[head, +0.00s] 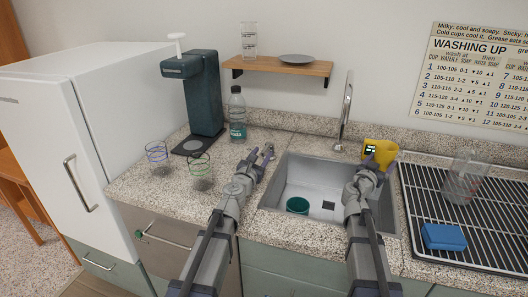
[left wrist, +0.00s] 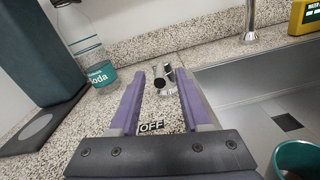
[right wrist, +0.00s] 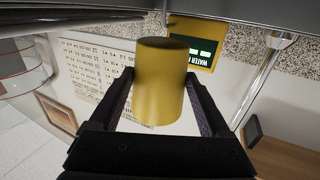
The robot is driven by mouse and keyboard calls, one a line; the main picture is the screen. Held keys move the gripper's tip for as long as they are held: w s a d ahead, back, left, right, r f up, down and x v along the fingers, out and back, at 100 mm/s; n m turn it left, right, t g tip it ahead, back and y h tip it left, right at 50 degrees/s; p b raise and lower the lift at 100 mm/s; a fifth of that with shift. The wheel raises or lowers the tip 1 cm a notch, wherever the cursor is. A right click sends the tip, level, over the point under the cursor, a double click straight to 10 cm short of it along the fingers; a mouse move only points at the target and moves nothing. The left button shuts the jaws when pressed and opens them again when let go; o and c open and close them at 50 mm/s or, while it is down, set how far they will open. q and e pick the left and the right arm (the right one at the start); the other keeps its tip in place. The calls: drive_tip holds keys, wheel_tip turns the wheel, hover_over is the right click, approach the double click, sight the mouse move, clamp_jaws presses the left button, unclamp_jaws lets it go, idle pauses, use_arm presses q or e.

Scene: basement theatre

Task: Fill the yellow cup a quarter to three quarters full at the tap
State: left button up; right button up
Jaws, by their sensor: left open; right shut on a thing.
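The yellow cup (right wrist: 158,82) sits between the fingers of my right gripper (right wrist: 160,105), which is shut on it. In the head view my right gripper (head: 368,172) holds it over the back right of the sink (head: 322,180); the cup's inside is hidden. The tap (head: 346,115) stands at the sink's back edge, left of that gripper. My left gripper (head: 264,158) is open over the counter left of the sink. In the left wrist view a dark-and-metal tap control (left wrist: 164,78) stands between or just beyond its fingers, with an OFF label (left wrist: 151,126) nearer.
A yellow box with a green readout (right wrist: 195,45) is behind the cup. A soda bottle (head: 237,115), a teal machine (head: 205,95) and two patterned glasses (head: 200,170) are left. A rack (head: 480,215) with a blue sponge (head: 444,236) is right.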

sight(266, 149)
use_arm(q)
drive_tip(key=x, duration=0.2)
drive_tip(key=shift+w+d, duration=0.15)
drive_tip(key=shift+w, duration=0.25)
drive_tip(key=shift+c, duration=0.3)
clamp_jaws()
idle(0.8)
